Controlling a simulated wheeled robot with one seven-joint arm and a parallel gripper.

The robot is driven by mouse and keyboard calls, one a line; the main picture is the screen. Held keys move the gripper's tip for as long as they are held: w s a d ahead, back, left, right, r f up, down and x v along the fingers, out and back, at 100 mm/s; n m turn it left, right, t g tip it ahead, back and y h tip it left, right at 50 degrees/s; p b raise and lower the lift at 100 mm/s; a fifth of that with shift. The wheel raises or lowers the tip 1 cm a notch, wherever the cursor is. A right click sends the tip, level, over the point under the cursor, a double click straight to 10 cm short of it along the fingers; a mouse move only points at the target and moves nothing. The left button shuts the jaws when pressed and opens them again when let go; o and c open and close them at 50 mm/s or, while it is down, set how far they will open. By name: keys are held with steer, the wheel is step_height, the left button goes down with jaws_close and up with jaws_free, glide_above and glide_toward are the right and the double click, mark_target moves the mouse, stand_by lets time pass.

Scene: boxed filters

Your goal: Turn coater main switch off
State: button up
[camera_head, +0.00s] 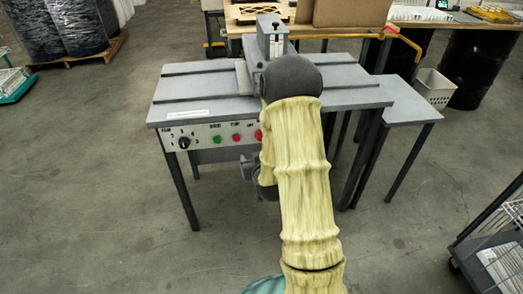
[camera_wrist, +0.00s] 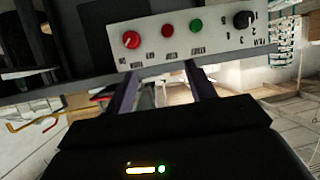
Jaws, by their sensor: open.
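The coater (camera_head: 205,85) is a grey table-like machine with a pale control panel (camera_head: 200,134) on its front. The panel carries a black rotary knob (camera_head: 184,143), a green button (camera_head: 217,139), a red button (camera_head: 236,138) and a red knob (camera_head: 259,135) partly hidden by my arm. In the wrist view the panel is upside down, with the red knob (camera_wrist: 131,40), red button (camera_wrist: 168,31), green button (camera_wrist: 196,25) and black knob (camera_wrist: 243,19). My gripper (camera_wrist: 163,80) is open and empty, apart from the knobs.
A lower grey side table (camera_head: 405,105) adjoins the coater at the right. A cart (camera_head: 495,245) stands at the lower right. A white basket (camera_head: 434,88) and dark drums stand behind. The floor at the left front is clear.

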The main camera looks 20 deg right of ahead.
steer(key=d+f+m+t+h+b, duration=0.1)
steer(key=d+f+t+h+b, duration=0.2)
steer(key=f, duration=0.5)
steer(key=shift+s+d+f+m+t+b, duration=0.25)
steer(key=shift+d+t+b, duration=0.35)
steer(key=shift+d+b, duration=0.55)
steer(key=shift+s+r, duration=0.1)
steer(key=x, duration=1.7)
steer(key=shift+w, duration=0.25)
steer(key=c, duration=0.7)
